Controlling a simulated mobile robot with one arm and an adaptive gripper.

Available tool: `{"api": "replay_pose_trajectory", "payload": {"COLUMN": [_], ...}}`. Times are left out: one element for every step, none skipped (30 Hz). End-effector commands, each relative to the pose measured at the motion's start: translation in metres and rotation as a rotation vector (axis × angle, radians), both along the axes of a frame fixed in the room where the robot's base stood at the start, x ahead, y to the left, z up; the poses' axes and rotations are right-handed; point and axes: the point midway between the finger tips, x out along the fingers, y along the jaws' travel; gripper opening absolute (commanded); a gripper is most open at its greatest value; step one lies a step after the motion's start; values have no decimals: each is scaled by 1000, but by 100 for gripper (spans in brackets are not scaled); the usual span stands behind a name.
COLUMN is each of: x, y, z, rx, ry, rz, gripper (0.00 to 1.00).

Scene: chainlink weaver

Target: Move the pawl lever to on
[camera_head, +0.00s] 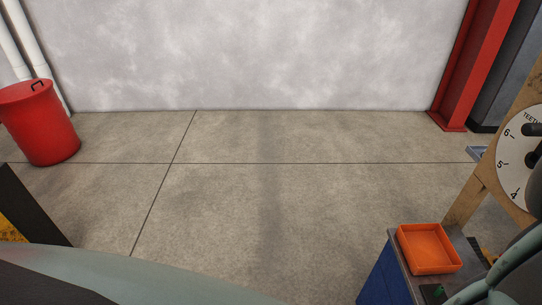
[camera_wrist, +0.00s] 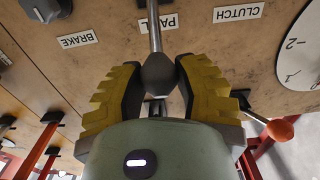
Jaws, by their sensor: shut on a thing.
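The pawl lever (camera_wrist: 155,28) is a thin metal rod with a dark grey rounded knob, in the top middle of the wrist view. It comes off a wooden panel in front of an upside-down label that it partly covers; the letters "PA" and "L" show. My gripper (camera_wrist: 158,76) has yellow and black ridged fingers, one on each side of the knob, and is shut on it. Neither on nor off marks can be read by the lever. The head view does not show the lever or my fingers.
In the wrist view, a BRAKE label (camera_wrist: 79,40) and a grey knob (camera_wrist: 45,8) are left, a CLUTCH label (camera_wrist: 237,13) and a white dial (camera_wrist: 303,50) right. The head view shows an orange tray (camera_head: 428,262) and open floor.

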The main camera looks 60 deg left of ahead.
Motion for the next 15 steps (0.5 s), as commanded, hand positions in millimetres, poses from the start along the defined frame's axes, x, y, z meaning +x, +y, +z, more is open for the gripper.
{"api": "replay_pose_trajectory", "payload": {"x": [0, 0, 0, 0, 0, 0, 0, 0, 0, 0, 0, 0, 0, 0, -1], "y": [0, 0, 0, 0, 0, 0, 0, 0, 0, 0, 0, 0, 0, 0, 1], "z": [0, 0, 0, 0, 0, 0, 0, 0, 0, 0, 0, -1, -2, -3, -4], "rx": [0, 0, 0, 0, 0, 0, 0, 0, 0, 0, 0, -1, -3, -4, -8], "ry": [0, 0, 0, 0, 0, 0, 0, 0, 0, 0, 0, -2, -4, -7, -12], "rz": [-1, 0, 0, 0, 0, 0, 0, 0, 0, 0, 0, 0, 0, 0, 0], "gripper": [16, 13, 9, 6, 2, 0, 0, 0, 0, 0, 0, 0, 0, 0, 0]}}
